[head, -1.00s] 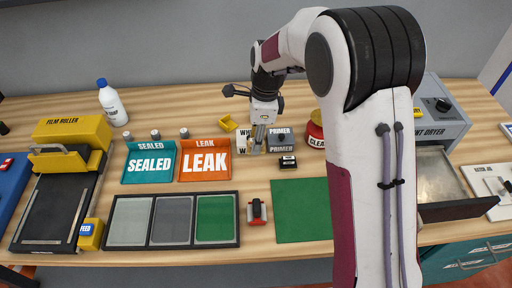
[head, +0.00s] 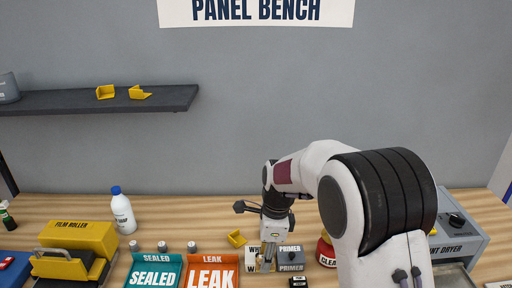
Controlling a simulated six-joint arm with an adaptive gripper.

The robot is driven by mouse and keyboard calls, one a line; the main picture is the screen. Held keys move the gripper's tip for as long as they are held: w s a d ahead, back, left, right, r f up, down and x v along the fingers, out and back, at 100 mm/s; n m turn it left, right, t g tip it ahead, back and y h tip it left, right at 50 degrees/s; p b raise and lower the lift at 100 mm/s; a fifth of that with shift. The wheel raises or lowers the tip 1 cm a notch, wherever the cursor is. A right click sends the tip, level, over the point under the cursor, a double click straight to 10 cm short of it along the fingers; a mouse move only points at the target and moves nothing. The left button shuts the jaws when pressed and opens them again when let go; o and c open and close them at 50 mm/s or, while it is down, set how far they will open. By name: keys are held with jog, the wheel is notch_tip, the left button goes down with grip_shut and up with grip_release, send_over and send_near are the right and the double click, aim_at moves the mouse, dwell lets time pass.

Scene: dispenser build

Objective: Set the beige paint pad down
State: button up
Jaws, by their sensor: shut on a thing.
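My gripper (head: 267,266) points down at the bench, over a pale station whose label begins with W (head: 253,254). Its narrow fingers are shut on the beige paint pad, which is small and mostly hidden by the fingers, so I cannot tell whether it touches the station. The gripper covers most of the label.
The grey PRIMER station (head: 291,257) stands close right of my gripper. A yellow scoop-like piece (head: 236,239) lies to its left. The teal SEALED tray (head: 153,272), orange LEAK tray (head: 211,273) and red CLEAN container (head: 327,251) are nearby. A dark shelf (head: 60,103) hangs upper left.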

jog(key=n, duration=0.2)
jog(key=shift+d+n, duration=0.1)
jog(key=shift+n, duration=0.3)
jog(key=n, duration=0.2)
jog(key=s+f+n, duration=0.1)
jog(key=n, duration=0.1)
jog(key=shift+d+f+g, duration=0.1)
jog(key=shift+d+g, duration=0.3)
jog(key=s+d+f+n, duration=0.1)
jog(key=s+d+n, duration=0.1)
jog(key=n, duration=0.1)
jog(key=s+d+f+n+h, duration=0.1)
jog(key=s+d+n, duration=0.1)
jog(key=d+n, duration=0.1)
jog(key=s+d+f+n, duration=0.1)
jog(key=d+n, duration=0.2)
jog(key=n, duration=0.2)
jog(key=shift+s+f+g, duration=0.3)
jog(key=shift+s, duration=0.1)
jog(key=shift+n, duration=0.3)
jog(key=d, duration=0.1)
jog(key=s+d, duration=0.2)
jog(key=shift+s+d+f, duration=0.2)
jog(key=shift+d+f, duration=0.05)
jog(key=shift+f, duration=0.1)
jog(key=shift+d, duration=0.5)
jog(key=shift+d+r, duration=0.1)
